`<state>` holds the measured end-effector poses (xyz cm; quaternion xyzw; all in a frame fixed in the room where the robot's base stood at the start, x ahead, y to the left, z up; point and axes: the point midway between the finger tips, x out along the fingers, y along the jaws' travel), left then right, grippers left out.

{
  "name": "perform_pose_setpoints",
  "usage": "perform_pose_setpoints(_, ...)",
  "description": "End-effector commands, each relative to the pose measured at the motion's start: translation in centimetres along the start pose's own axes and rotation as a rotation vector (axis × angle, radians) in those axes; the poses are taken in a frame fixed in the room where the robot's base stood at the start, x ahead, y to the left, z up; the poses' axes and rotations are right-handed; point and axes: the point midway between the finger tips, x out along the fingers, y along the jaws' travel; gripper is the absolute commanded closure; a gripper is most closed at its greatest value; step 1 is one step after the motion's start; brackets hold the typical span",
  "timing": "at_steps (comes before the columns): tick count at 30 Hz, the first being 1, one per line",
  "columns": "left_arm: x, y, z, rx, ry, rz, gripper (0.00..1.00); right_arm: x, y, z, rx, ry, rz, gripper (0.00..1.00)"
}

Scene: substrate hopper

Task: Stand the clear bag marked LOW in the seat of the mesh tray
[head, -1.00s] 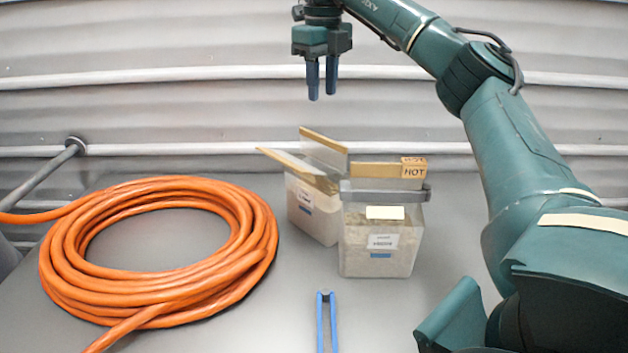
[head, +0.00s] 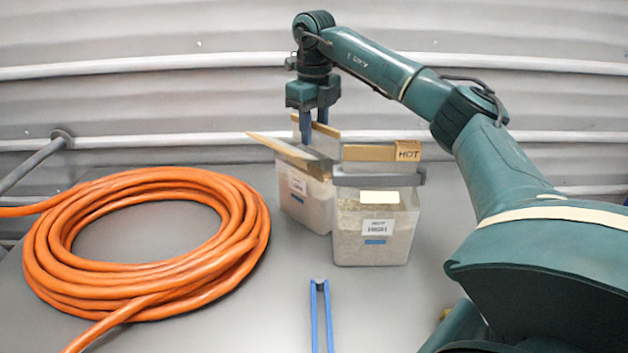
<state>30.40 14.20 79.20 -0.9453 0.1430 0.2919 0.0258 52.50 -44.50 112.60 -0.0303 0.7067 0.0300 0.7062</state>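Two clear bags stand together on the grey table. The front bag (head: 376,228) has a label that seems to read HOT HIGH. The rear bag (head: 305,203) stands left of it, partly hidden; I cannot read its label, so I cannot confirm which is marked LOW. My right gripper (head: 314,128) points down over the rear bag, its fingers slightly apart at the upper edge of the wood-edged panel there. I cannot tell whether they touch it. No mesh tray is recognizable. My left gripper is not in view.
A coiled orange hose (head: 145,240) fills the table's left. Blue tongs (head: 321,315) lie in front of the bags. A wooden bar with a HOT tag (head: 408,151) and a grey clamp bar (head: 378,178) top the front bag. A ribbed wall stands behind.

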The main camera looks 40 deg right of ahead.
Motion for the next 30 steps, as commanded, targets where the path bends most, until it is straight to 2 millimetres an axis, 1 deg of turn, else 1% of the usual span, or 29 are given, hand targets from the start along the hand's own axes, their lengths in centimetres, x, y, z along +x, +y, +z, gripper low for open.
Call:
perform_pose_setpoints(3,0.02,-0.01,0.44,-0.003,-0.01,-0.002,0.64,0.15,0.02,0.01,0.0,-0.001,0.0,0.67)
perform_pose_setpoints(7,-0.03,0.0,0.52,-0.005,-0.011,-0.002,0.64,0.13,0.02,0.01,0.0,-0.001,0.0,0.68)
perform_pose_setpoints(18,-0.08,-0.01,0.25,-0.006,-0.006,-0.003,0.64,0.11,0.03,0.01,0.0,-0.001,0.001,0.98)
perform_pose_setpoints(19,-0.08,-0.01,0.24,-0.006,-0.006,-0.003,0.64,0.1,0.03,0.02,0.0,-0.001,0.001,1.0)
perform_pose_setpoints(30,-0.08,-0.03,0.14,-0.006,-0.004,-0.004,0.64,0.09,0.03,0.02,0.0,-0.001,0.001,1.0)
